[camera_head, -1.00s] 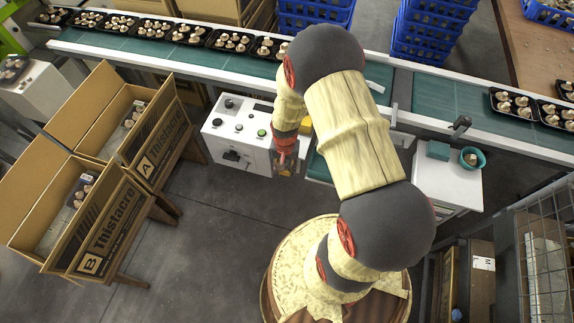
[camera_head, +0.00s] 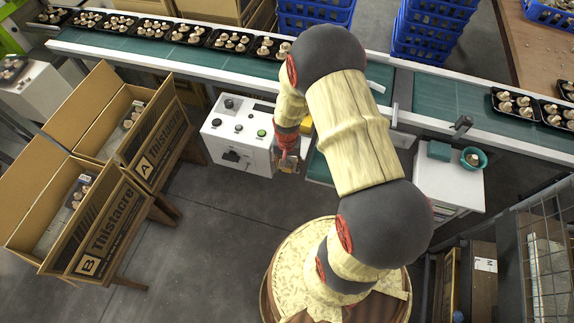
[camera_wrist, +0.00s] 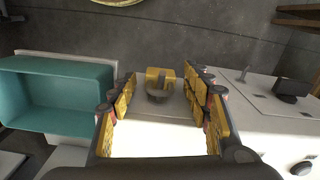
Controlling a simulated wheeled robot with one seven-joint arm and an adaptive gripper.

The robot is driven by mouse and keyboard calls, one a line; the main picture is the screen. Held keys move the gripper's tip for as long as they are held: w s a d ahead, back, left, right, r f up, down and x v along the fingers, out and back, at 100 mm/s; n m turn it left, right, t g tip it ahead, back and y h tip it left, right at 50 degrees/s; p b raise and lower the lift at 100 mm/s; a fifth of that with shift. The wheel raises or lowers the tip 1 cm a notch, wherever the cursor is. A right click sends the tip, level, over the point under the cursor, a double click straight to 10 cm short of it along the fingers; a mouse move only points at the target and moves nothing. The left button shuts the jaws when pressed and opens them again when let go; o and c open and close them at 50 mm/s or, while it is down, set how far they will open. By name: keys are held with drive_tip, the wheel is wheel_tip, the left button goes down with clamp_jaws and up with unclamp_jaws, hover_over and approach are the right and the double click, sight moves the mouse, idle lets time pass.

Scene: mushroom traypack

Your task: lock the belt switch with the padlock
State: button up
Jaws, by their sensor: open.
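The belt switch (camera_head: 237,157) is a dark rotary knob on the front of the white control box (camera_head: 213,128). It also shows at the right in the wrist view (camera_wrist: 292,88). My gripper (camera_head: 288,164) is by the box's right end. In the wrist view my gripper (camera_wrist: 160,92) is open, its yellow-padded fingers well apart. A small yellow piece with a grey rounded part, which looks like the padlock (camera_wrist: 160,76), shows between and beyond the fingertips. I cannot tell whether any finger touches it. The switch is to the right of the fingers in the wrist view.
A teal container (camera_wrist: 55,92) is left of the fingers in the wrist view. The conveyor (camera_head: 440,95) runs behind the control box. Cardboard boxes (camera_head: 112,225) stand at the left. A white cabinet (camera_head: 450,185) stands at the right. Floor is clear in front of the control box.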

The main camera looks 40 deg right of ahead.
idle(0.3)
